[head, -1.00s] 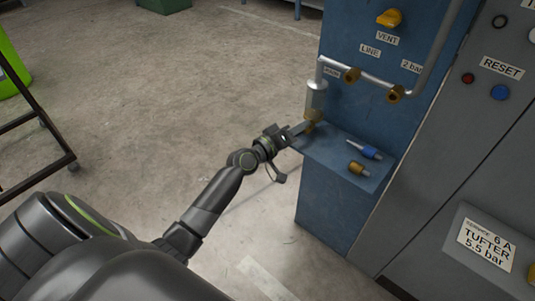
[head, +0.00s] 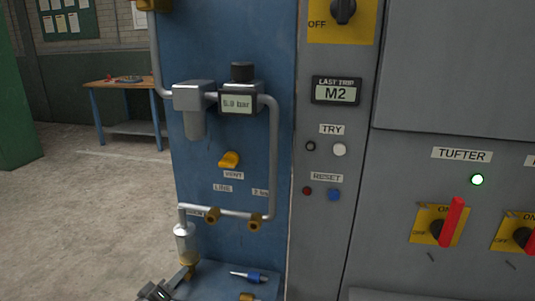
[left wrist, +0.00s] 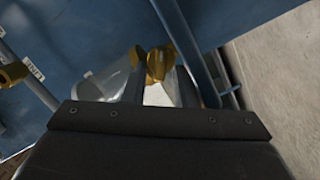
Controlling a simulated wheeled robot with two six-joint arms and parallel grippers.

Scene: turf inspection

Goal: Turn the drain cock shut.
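The drain cock (head: 189,260) is a small brass piece under a pale bowl (head: 184,239) at the lower left of the blue panel in the head view. In the left wrist view the brass (left wrist: 157,64) shows at the fingertips. My left gripper (head: 181,275) is at the cock, coming from the lower left, and is partly cut off by the frame's bottom edge. The fingers reach the brass, but whether they are shut on it is unclear. The cock's exact turn is too small to tell. My right gripper is in no view.
A blue ledge (head: 215,285) beside the cock holds a blue-tipped tool (head: 249,276) and a brass fitting (head: 248,296). Pipes with brass fittings (head: 212,215) run above. A yellow vent knob (head: 229,159) and a digital gauge (head: 238,104) are higher up. Open floor lies left.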

